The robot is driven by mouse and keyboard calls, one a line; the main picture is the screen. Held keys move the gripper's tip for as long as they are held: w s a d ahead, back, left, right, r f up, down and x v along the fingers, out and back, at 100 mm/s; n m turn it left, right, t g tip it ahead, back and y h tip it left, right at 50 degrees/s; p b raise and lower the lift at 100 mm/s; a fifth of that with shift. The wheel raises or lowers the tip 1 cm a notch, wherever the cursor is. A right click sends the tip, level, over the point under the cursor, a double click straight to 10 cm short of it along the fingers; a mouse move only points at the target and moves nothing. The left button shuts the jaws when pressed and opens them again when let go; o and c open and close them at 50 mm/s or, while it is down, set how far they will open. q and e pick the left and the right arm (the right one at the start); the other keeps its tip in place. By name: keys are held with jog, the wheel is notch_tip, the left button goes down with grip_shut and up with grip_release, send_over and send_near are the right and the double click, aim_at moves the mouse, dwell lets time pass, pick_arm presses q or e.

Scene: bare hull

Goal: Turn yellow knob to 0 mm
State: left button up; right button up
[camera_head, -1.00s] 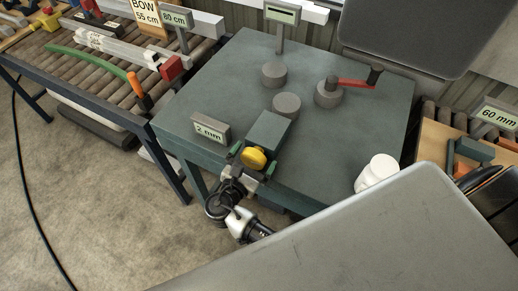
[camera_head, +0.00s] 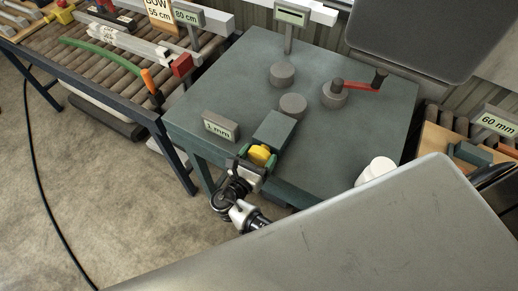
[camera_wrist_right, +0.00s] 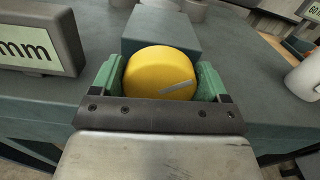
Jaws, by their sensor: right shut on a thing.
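The yellow knob (camera_head: 261,155) sits on the front end of a grey-green block (camera_head: 275,132) at the table's front edge. In the right wrist view the knob (camera_wrist_right: 161,74) is round, with a grey mark running slantwise across its face. My right gripper (camera_head: 254,162) has its green fingers on both sides of the knob and is shut on it; it also shows in the right wrist view (camera_wrist_right: 160,82). A small display (camera_head: 221,127) left of the block reads 1 mm. My left gripper is not in view.
The grey-green table (camera_head: 235,85) carries several round grey posts and a red crank (camera_head: 360,84). A white container (camera_head: 375,170) stands at its right front. A roller conveyor (camera_head: 110,65) with bars lies at the left. A large grey panel fills the lower right.

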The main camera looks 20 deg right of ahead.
jog(key=shift+w+n+p, duration=0.1)
jog(key=shift+n+p, duration=0.45)
jog(key=shift+n, duration=0.55)
jog(key=o, duration=0.9)
